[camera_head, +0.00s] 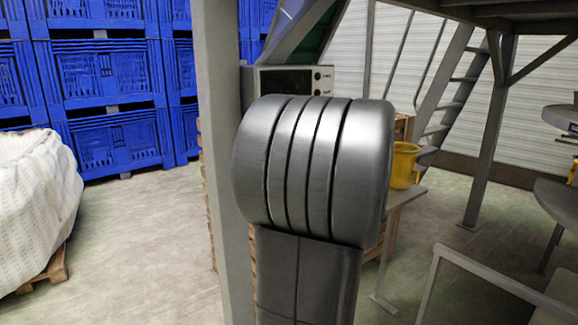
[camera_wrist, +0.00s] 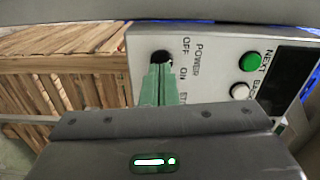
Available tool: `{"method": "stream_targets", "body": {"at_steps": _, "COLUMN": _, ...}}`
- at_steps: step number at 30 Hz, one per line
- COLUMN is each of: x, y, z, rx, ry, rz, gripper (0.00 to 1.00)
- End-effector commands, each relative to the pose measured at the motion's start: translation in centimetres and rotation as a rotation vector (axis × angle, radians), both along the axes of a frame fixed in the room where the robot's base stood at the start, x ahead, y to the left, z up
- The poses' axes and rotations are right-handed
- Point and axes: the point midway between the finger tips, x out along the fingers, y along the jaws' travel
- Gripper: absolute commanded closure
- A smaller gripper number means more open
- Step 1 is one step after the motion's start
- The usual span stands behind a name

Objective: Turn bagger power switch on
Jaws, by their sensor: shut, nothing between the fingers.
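The bagger's grey control box (camera_head: 250,84) stands behind my arm in the head view, partly hidden by it. In the wrist view its light front panel (camera_wrist: 215,85) appears turned on its side. The black power switch (camera_wrist: 160,56) sits by the words POWER, OFF and ON. My gripper (camera_wrist: 160,70) is shut and empty. Its green fingertips overlap the lower part of the switch in the picture; I cannot tell whether they touch it. The fingers hide part of the switch, so its position is unclear. In the head view my arm hides the gripper.
A green button (camera_wrist: 250,62) labelled NEXT and a white button (camera_wrist: 240,91) lie beside the switch, near a dark screen (camera_wrist: 292,75). Wooden crates (camera_wrist: 60,75) stand beside the box. A grey post (camera_head: 222,150) rises left of my arm, and a yellow bucket (camera_head: 404,165) stands right.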

Motion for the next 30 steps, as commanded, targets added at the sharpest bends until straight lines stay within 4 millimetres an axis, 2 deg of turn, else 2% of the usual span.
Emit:
{"method": "stream_targets", "body": {"at_steps": 1, "x": 0.1, "y": -0.1, "z": 1.2, "rx": 0.068, "ry": 0.056, "rz": 0.0, "gripper": 1.0}}
{"method": "stream_targets", "body": {"at_steps": 21, "x": -0.1, "y": -1.2, "z": 3.2, "rx": 1.027, "ry": 0.767, "rz": -0.015, "gripper": 1.0}}
{"method": "stream_targets", "body": {"at_steps": 30, "x": -0.5, "y": -1.4, "z": 3.5, "rx": 1.301, "ry": 0.955, "rz": -0.024, "gripper": 1.0}}
